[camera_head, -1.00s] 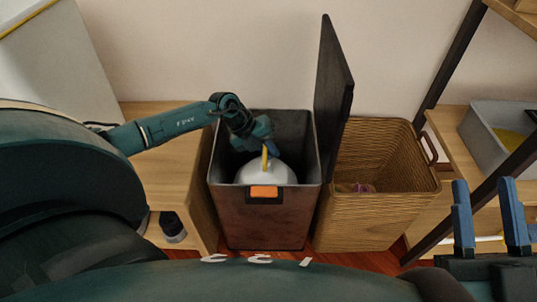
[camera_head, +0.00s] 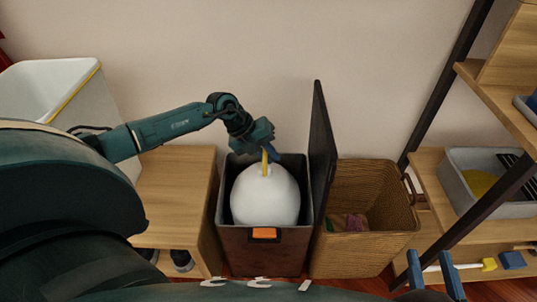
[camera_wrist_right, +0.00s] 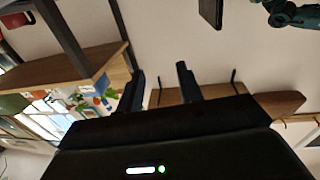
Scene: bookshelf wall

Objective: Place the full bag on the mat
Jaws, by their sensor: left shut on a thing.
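The full bag (camera_head: 266,198) is round and white with a yellow top tie. It stands partly out of the dark open bin (camera_head: 262,250), its lower part hidden by the bin's walls. My left gripper (camera_head: 266,152) is above it, shut on the yellow tie at the bag's top. My right gripper (camera_head: 436,272) is open and empty at the lower right of the head view. Its two fingers also show apart in the right wrist view (camera_wrist_right: 160,82). I cannot make out a mat in these views.
The bin's dark lid (camera_head: 322,150) stands upright at its right. A wicker basket (camera_head: 365,245) with something colourful inside stands beside it. A wooden cabinet (camera_head: 172,195) is at the left, a shelf rack (camera_head: 445,180) with a grey tray (camera_head: 490,205) at the right.

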